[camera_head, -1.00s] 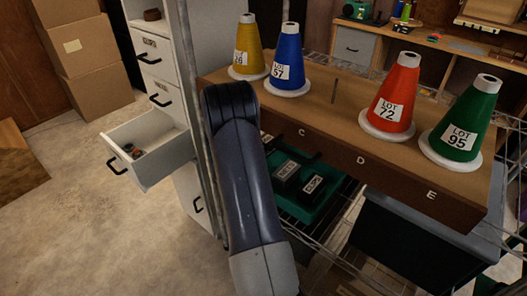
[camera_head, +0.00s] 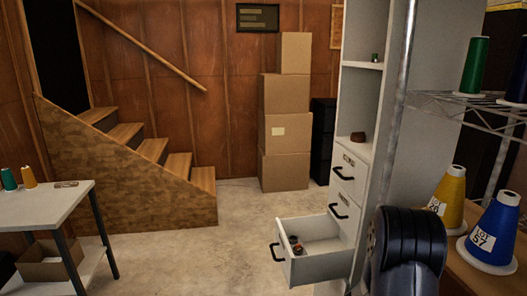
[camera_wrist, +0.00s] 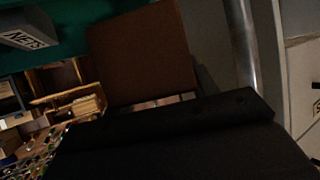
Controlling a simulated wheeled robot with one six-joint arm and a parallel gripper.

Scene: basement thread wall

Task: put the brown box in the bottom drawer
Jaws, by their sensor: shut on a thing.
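In the wrist view a plain brown box (camera_wrist: 140,55) is held in my gripper (camera_wrist: 150,100), whose dark body covers the lower middle. The fingertips are mostly hidden. In the head view my gripper and the box are out of sight. A light grey drawer cabinet (camera_head: 350,168) stands right of centre. Its two upper drawers are shut. The drawer below them (camera_head: 318,268) is pulled out, with small brownish items (camera_head: 295,245) inside. The cabinet's lowest part is cut off by the frame and hidden.
A metal post (camera_head: 400,95) stands close beside the cabinet and my arm. Yellow (camera_head: 450,195) and blue (camera_head: 495,230) cones are at right. Stacked cartons (camera_head: 285,130) stand behind. A white table (camera_head: 50,215) is at left. The floor (camera_head: 200,260) between is clear.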

